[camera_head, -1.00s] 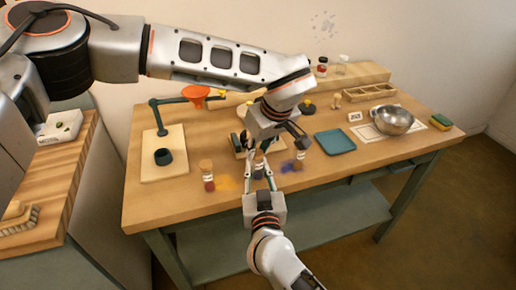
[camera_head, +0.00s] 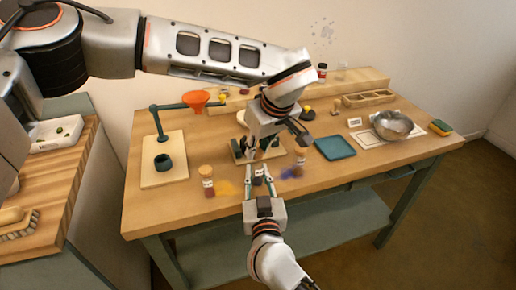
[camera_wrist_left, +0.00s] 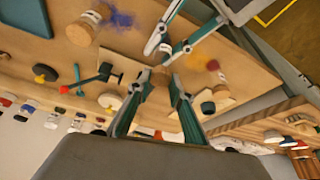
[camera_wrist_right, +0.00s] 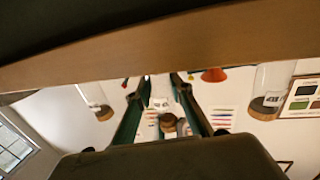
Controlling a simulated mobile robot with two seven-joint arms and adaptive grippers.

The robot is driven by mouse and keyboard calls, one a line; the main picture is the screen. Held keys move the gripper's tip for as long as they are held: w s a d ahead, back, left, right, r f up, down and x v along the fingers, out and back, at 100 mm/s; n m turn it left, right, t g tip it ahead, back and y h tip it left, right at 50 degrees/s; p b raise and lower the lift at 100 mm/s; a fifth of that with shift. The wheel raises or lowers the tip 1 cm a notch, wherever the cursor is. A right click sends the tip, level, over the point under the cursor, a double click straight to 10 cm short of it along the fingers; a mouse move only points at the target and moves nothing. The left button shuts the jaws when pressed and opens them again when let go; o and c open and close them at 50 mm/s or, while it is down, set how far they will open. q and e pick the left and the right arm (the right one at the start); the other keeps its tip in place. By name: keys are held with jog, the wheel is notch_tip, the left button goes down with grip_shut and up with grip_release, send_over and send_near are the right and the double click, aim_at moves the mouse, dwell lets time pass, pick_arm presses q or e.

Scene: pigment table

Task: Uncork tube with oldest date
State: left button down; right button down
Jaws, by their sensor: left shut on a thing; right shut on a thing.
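My left gripper (camera_head: 260,152) points down above the front of the table. It is shut on a small brown cork (camera_wrist_left: 160,78), partly hidden by the fingers. My right gripper (camera_head: 258,178) reaches in from the front edge, just below it, shut on a small glass tube (camera_head: 258,172) with a pale label. Its date is too small to read. A corked tube with dark red pigment (camera_head: 207,182) stands to the left, and another corked tube (camera_head: 300,158) stands to the right beside blue powder. Whether the held tube's mouth is clear of the cork cannot be made out.
Yellow powder (camera_head: 227,187) lies by the left tube. A teal tray (camera_head: 334,147), a metal bowl (camera_head: 393,122) and a sponge (camera_head: 440,127) are to the right. A stand with an orange funnel (camera_head: 196,97) is at the left. The table's front edge is close to my right gripper.

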aim_at(258, 152)
jog(key=shift+f, duration=0.15)
pick_arm(q)
jog(key=shift+r, duration=2)
pick_arm(e)
jog(key=c, duration=1.7)
grip_release()
